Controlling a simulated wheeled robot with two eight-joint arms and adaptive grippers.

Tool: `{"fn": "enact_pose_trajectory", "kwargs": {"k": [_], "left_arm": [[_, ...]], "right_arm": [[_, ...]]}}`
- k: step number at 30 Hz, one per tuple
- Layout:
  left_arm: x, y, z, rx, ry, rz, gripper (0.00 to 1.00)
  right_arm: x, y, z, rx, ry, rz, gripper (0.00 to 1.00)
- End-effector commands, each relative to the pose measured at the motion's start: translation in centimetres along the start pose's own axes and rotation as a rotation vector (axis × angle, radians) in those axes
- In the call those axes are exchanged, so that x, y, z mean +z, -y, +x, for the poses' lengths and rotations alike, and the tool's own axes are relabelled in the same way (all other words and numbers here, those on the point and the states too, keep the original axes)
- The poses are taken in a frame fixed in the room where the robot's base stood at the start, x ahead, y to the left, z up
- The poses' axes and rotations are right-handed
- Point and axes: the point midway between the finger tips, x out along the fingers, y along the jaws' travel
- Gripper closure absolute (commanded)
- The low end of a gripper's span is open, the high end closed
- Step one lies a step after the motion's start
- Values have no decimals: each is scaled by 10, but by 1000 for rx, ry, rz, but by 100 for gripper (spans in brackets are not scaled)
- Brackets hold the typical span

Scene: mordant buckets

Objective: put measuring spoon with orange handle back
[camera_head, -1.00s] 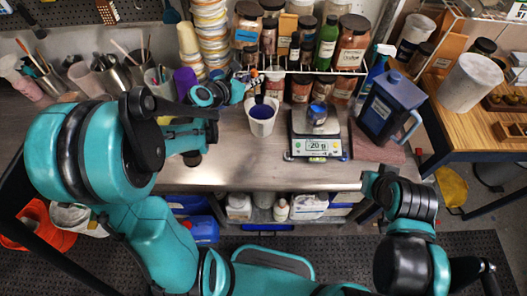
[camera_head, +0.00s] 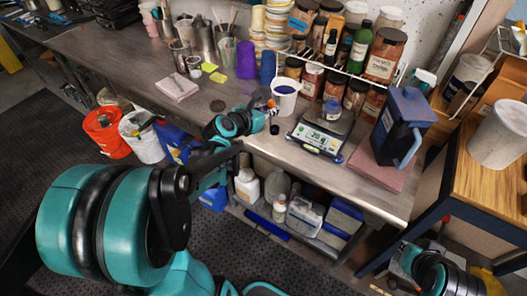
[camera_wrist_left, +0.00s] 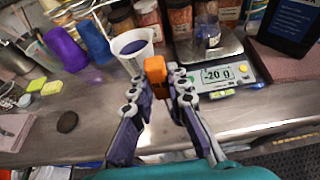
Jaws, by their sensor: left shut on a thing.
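My left gripper (camera_head: 270,112) is shut on the orange handle of the measuring spoon (camera_wrist_left: 155,70); the handle stands up between the fingertips in the left wrist view, where the gripper (camera_wrist_left: 158,92) fills the middle. The spoon's bowl is hidden. The gripper is above the counter, just in front of the white cup (camera_head: 285,88) with dark blue contents. The cup is behind the fingertips in the left wrist view (camera_wrist_left: 132,48). My right arm is at the bottom right of the head view; its fingers cannot be made out.
A scale (camera_head: 318,137) reading -20 g in the wrist view holds a small jar (camera_head: 331,110). A blue jug (camera_head: 402,120) stands right of it. Jars crowd the back. Purple (camera_head: 246,60) and blue (camera_head: 267,68) cups stand left. The counter (camera_head: 190,112) has free room at front left.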

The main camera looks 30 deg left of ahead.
Motion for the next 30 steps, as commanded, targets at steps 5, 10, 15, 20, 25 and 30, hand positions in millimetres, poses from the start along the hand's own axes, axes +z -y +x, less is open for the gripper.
{"fn": "enact_pose_trajectory", "kwargs": {"k": [5,10,15,20,25,30], "left_arm": [[-9,-17,11,10,1,-4,100],[-25,-52,40,10,1,-5,100],[-38,-84,65,9,1,-4,100],[-44,-100,79,7,0,-2,100],[-51,-104,84,7,0,-2,100],[-76,-103,94,6,1,-2,100]], "right_arm": [[6,0,8,0,0,0,100],[16,0,22,0,0,0,100],[24,0,33,0,0,0,100],[27,0,38,0,0,0,100],[29,0,41,0,0,0,100],[38,0,53,0,0,0,100]]}}
